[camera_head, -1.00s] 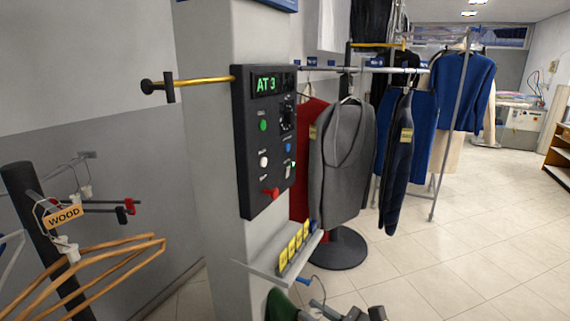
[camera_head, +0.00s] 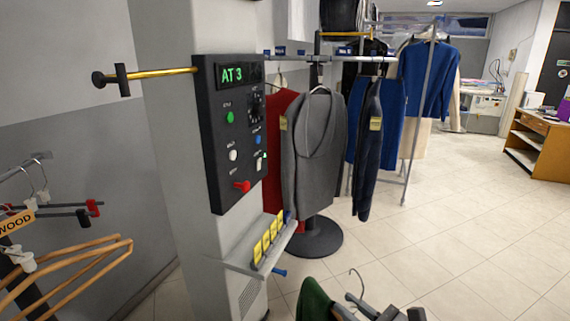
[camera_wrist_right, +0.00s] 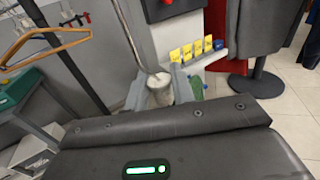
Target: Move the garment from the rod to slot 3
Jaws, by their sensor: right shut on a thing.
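My right gripper (camera_head: 375,312) is at the bottom edge of the head view, shut on the hanger of a dark green garment (camera_head: 314,301). The hanger's hook (camera_head: 356,284) stands up above the gripper. In the right wrist view, a pale grey hanger neck (camera_wrist_right: 159,90) sits between the fingers, with a bit of green cloth (camera_wrist_right: 196,88) beyond. Most of the garment is out of view. A gold rod (camera_head: 160,78) sticks out left of the control panel (camera_head: 231,135), whose display reads AT 3. It is empty. A rail with blue tags (camera_head: 340,52) runs behind. My left gripper is not in view.
Grey (camera_head: 312,150), red and dark navy (camera_head: 368,150) garments hang from the rail, over a black round base (camera_head: 312,240). A small shelf with yellow tags (camera_head: 268,245) juts from the pillar. Wooden hangers (camera_head: 75,262) stand at left.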

